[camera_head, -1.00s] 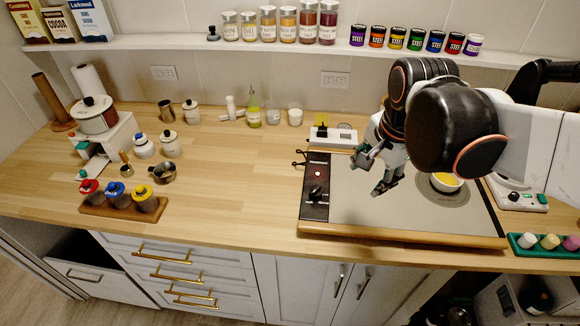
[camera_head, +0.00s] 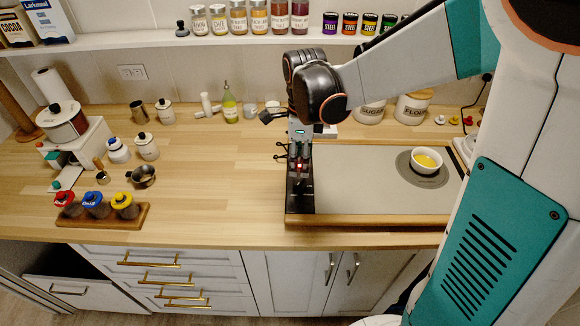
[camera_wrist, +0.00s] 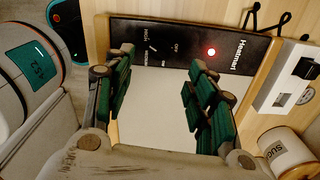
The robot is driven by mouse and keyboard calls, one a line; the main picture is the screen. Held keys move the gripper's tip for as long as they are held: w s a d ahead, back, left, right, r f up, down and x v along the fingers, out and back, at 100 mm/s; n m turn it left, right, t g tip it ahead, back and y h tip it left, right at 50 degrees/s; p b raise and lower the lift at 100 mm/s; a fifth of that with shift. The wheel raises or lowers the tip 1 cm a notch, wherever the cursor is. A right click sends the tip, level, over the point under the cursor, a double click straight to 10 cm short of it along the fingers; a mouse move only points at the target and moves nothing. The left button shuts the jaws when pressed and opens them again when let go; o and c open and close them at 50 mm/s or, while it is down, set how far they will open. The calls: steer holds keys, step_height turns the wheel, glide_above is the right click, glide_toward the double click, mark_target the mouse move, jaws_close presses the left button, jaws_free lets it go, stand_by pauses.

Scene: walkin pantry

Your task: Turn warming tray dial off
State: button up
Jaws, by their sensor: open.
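The warming tray has a pale plate (camera_head: 350,180) and a black control panel (camera_head: 299,206) along its left edge. A white bowl of yellow food (camera_head: 426,161) stands on the plate's right part. My gripper (camera_head: 298,172) points down over the panel and hides much of it. A short white mark shows between the labels; the dial's outline is hard to make out there. My gripper (camera_wrist: 160,66) is open and empty, its green-padded fingers spread to either side of that mark.
A small white box with a black switch (camera_wrist: 296,80) and a sugar canister (camera_wrist: 285,150) stand near the tray. A wooden rack with several coloured-lid jars (camera_head: 130,222) is at left. The counter between rack and tray is clear.

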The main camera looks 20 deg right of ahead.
mark_target(300, 181)
step_height(300, 181, down, 9)
steer(key=shift+r+b, duration=0.1)
steer(key=shift+b, duration=1.05)
steer(key=shift+c, duration=0.2)
steer(key=c, duration=1.1)
